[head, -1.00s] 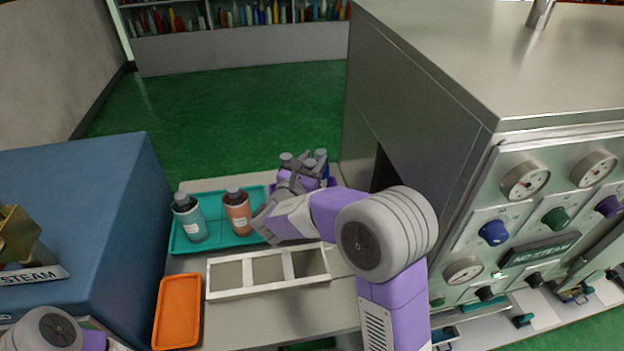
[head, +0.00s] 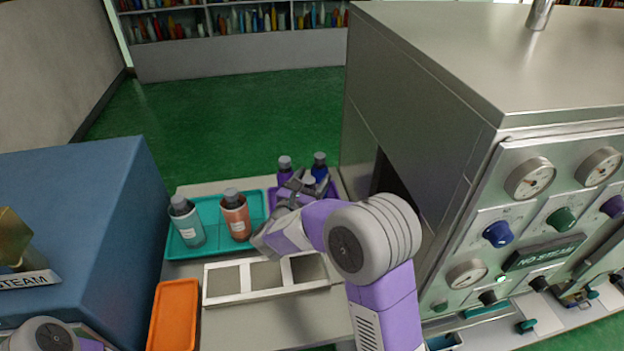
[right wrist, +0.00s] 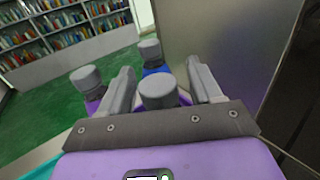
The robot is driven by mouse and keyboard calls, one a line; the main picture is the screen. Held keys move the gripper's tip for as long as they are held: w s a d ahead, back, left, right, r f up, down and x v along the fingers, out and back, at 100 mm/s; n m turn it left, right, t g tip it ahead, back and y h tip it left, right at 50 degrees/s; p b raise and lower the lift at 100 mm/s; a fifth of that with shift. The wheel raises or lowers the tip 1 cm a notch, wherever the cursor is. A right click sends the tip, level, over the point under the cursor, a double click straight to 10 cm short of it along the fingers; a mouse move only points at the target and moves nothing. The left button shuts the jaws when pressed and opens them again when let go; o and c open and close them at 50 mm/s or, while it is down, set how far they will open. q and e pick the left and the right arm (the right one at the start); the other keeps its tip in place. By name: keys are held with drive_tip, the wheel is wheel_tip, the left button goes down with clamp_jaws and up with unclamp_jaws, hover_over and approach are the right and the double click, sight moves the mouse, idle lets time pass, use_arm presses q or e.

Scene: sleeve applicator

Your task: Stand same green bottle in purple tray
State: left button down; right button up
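My right gripper (head: 308,187) is over the purple tray (head: 335,190), its fingers on either side of a grey-capped bottle. In the right wrist view this bottle's cap (right wrist: 158,88) sits upright between the two fingers. Its body is hidden, so I cannot see its colour or whether its base touches the tray. A purple bottle (head: 284,172) and a blue bottle (head: 319,168) with grey caps stand behind it in the tray. They also show beyond the fingers in the right wrist view. My left gripper is out of view.
A teal tray (head: 215,245) to the left holds a teal bottle (head: 187,222) and an orange-brown bottle (head: 236,216). A white three-part frame (head: 265,298) and an orange tray (head: 174,318) lie nearer. The metal machine (head: 420,140) stands close on the right.

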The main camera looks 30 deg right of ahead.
drive_tip(key=shift+r, duration=0.1)
drive_tip(key=shift+a+r, duration=0.1)
drive_tip(key=shift+r, duration=0.05)
drive_tip(key=p+v, duration=0.2)
drive_tip(key=v, duration=1)
